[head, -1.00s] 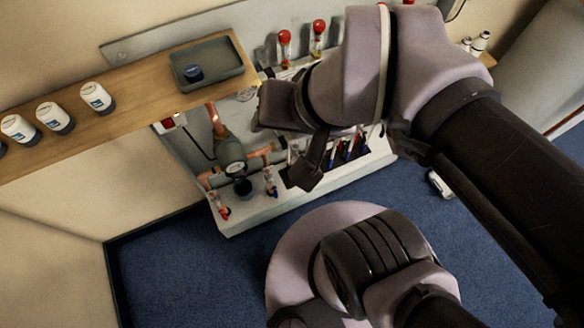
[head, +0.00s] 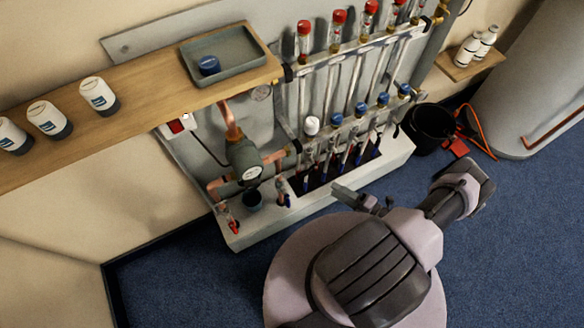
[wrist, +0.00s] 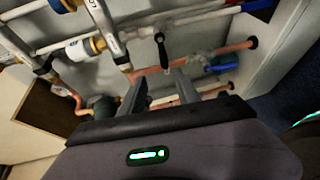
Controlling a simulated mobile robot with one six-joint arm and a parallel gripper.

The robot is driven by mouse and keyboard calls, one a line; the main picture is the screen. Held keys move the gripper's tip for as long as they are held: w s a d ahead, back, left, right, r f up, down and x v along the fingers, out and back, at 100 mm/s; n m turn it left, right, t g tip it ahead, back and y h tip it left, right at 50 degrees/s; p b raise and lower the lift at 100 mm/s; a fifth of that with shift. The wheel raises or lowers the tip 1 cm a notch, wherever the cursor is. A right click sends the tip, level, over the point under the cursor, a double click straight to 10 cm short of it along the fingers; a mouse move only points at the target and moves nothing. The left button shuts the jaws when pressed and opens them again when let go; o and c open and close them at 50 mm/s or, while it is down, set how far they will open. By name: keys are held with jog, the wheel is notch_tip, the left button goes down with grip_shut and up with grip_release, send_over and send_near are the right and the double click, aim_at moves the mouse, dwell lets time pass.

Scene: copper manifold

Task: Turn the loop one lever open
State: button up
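The copper manifold stands against the back wall in the head view, with several loop pipes between an upper rail (head: 350,45) and a lower rail (head: 345,122). The leftmost loop has a white cap (head: 311,125); the other lower caps are blue. Small blue levers (head: 306,184) hang below the loops; I cannot tell their positions well. My gripper (wrist: 158,90) is open and empty in the wrist view. A black lever (wrist: 162,52) shows beyond the gap between the fingers, apart from them; which loop it serves is unclear. In the head view my gripper is low in front of the manifold.
A wooden shelf (head: 150,95) with white bottles and a grey tray (head: 250,68) is at left. A pump (head: 243,155) and a red lever (head: 233,226) stand left of the loops. A black bucket (head: 431,125) is at right. Blue floor is clear in front.

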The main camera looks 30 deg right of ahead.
aim_at(308, 172)
jog(key=f+b+x, duration=0.1)
jog(key=b+x, duration=0.2)
jog(key=x, duration=1.4)
jog(key=shift+w+m+b, duration=0.2)
jog(key=shift+m+b, duration=0.15)
jog(key=shift+m, duration=0.05)
grip_shut()
dwell(0.3)
